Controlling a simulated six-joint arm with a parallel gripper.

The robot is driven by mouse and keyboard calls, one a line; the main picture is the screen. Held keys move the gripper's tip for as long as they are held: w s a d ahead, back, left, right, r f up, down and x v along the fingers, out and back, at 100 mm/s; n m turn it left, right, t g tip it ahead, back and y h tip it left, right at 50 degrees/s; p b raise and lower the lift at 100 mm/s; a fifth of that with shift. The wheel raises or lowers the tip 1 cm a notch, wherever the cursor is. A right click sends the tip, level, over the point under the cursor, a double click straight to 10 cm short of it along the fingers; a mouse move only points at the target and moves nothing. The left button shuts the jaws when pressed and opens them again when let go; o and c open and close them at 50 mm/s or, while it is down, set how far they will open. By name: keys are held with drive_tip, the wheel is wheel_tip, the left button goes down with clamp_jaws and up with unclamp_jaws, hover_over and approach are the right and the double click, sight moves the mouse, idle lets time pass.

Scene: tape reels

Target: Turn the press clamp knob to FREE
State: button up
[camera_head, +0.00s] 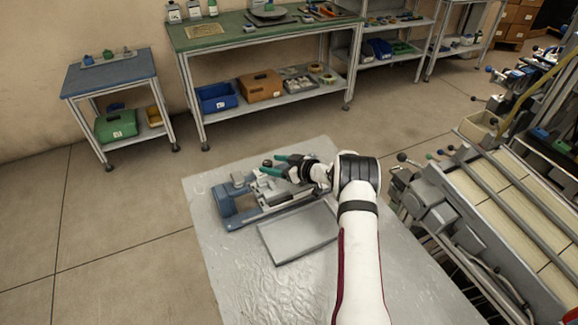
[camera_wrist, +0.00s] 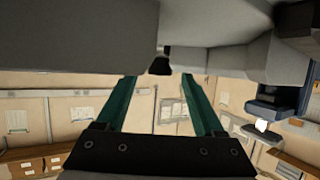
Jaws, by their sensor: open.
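The press clamp (camera_head: 228,206) is a blue-grey fixture with grey metal blocks, standing on the pale worktable (camera_head: 225,270) in the head view. A small dark knob (camera_head: 267,163) shows at its far side, close to the tips of my gripper (camera_head: 275,165). My gripper has green fingers, spread apart, reaching left over the clamp. In the wrist view the fingers of my gripper (camera_wrist: 158,79) are open with nothing gripped. A small dark knob-like part (camera_wrist: 159,66) lies just beyond and between the tips, under a large grey body. No FREE marking is readable.
A flat grey tray (camera_head: 298,236) lies on the worktable in front of the clamp. A machine with rollers and knobs (camera_head: 480,190) stands close on the right. A green-topped bench (camera_head: 235,32) and a small blue-topped table (camera_head: 108,75) are farther back.

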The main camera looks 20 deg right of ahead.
drive_tip(key=v, duration=1.4)
drive_tip(key=shift+s+d, duration=0.1)
drive_tip(key=x, duration=1.5)
drive_tip(key=shift+w+a+f, duration=0.1)
drive_tip(key=shift+w+a, duration=0.15)
drive_tip(key=shift+w, duration=0.1)
drive_tip(key=shift+c, duration=0.3)
